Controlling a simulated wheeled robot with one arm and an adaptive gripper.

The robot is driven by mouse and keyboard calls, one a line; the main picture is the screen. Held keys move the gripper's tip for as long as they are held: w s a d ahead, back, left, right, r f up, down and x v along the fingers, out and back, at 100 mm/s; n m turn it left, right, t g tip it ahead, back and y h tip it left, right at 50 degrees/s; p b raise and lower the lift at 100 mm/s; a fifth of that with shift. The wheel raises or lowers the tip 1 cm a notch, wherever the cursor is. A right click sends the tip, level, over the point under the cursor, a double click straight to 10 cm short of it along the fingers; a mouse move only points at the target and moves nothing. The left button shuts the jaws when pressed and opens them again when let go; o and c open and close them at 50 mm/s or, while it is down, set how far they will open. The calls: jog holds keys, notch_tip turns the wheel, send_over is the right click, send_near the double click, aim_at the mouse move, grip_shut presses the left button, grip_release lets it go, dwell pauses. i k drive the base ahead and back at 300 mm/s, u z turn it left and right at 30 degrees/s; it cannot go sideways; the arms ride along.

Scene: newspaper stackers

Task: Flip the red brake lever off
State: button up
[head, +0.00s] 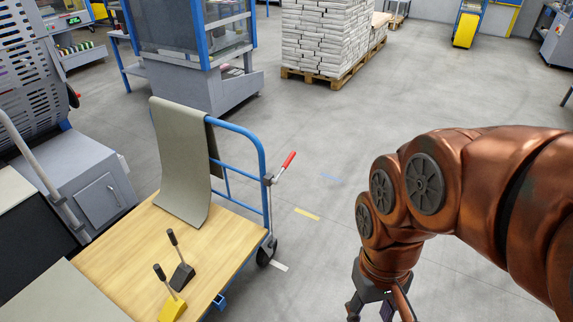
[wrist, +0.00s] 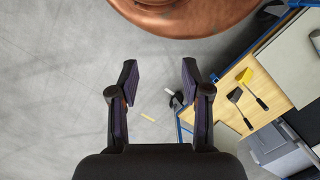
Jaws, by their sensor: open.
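The brake lever has a red grip (head: 289,159) on a thin metal rod. It slants up and to the right from a bracket on the blue handle frame (head: 263,165) of a cart. My gripper (head: 376,308) hangs at the lower right in the head view, well apart from the lever, and is partly cut off by the frame edge. In the wrist view my gripper (wrist: 159,78) shows two spread fingers with bare floor between them. I cannot make out the red grip in the wrist view.
A pallet (head: 350,78) of stacked paper stands at the back. The floor between cart and arm is clear.

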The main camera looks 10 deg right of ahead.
aim_at(275, 181)
jog(key=u, duration=0.2)
jog(key=i, duration=0.9)
jog(key=u, duration=0.45)
